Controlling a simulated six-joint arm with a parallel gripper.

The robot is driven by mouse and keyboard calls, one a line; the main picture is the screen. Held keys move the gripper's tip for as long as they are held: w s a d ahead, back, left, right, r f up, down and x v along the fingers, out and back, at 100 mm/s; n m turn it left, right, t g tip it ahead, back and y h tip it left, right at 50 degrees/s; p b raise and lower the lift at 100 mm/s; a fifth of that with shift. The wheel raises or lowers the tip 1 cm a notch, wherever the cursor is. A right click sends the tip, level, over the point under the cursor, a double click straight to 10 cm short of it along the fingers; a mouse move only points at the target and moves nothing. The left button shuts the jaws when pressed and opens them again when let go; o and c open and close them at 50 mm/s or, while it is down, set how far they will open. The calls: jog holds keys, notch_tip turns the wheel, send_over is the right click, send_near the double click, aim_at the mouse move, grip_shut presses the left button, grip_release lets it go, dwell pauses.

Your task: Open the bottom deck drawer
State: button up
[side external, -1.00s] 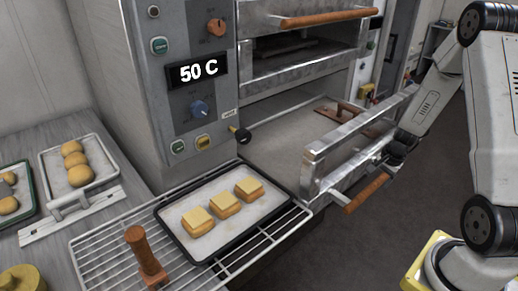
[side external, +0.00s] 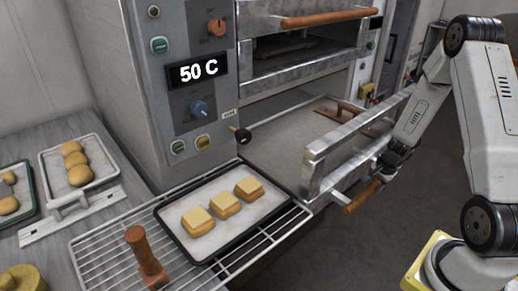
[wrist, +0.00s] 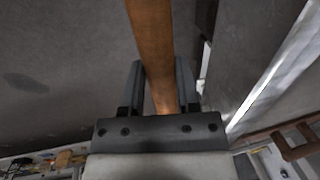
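The bottom deck drawer stands pulled out from the oven, with its metal front (side external: 345,150) away from the oven body. Its wooden handle (side external: 360,198) runs along the outer side of that front. My gripper (side external: 383,172) is at the handle's far part, to the right of the drawer front. In the wrist view the handle (wrist: 152,40) passes between the two fingers of my gripper (wrist: 160,80), one on each side. The fingers are very near the wood; whether they press on it does not show.
The upper deck (side external: 300,60) has its own wooden handle (side external: 330,17). A black tray (side external: 188,249) of several square pastries sits on a wire rack (side external: 100,246) left of the drawer. A wooden-handled tool (side external: 336,113) lies behind the drawer front.

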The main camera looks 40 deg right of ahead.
grip_shut()
dwell(1.1)
